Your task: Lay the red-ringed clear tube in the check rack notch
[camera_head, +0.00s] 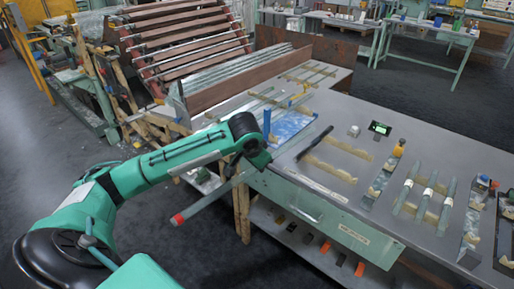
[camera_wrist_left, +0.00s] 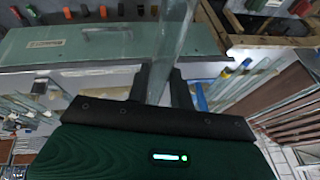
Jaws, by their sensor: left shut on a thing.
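My left gripper (camera_head: 262,160) is shut around a clear glass tube (camera_head: 208,202) with a red ring (camera_head: 178,219) at its lower left end. The tube is held tilted off the bench's left front corner, with the ringed end out over the floor. In the left wrist view the tube (camera_wrist_left: 173,45) runs up between the two dark fingers (camera_wrist_left: 161,85); the ring does not show there. Narrow stands with tan pads (camera_head: 380,183) (camera_head: 471,228) stand on the right of the bench. I cannot tell which is the check rack, and no notch is clear. My right gripper is out of view.
Several tubes with white bands (camera_head: 428,188) lie between the stands. A dark bar (camera_head: 315,143) and a blue sheet (camera_head: 288,126) lie nearer the gripper. A sloped rack of tubes (camera_head: 190,40) stands behind.

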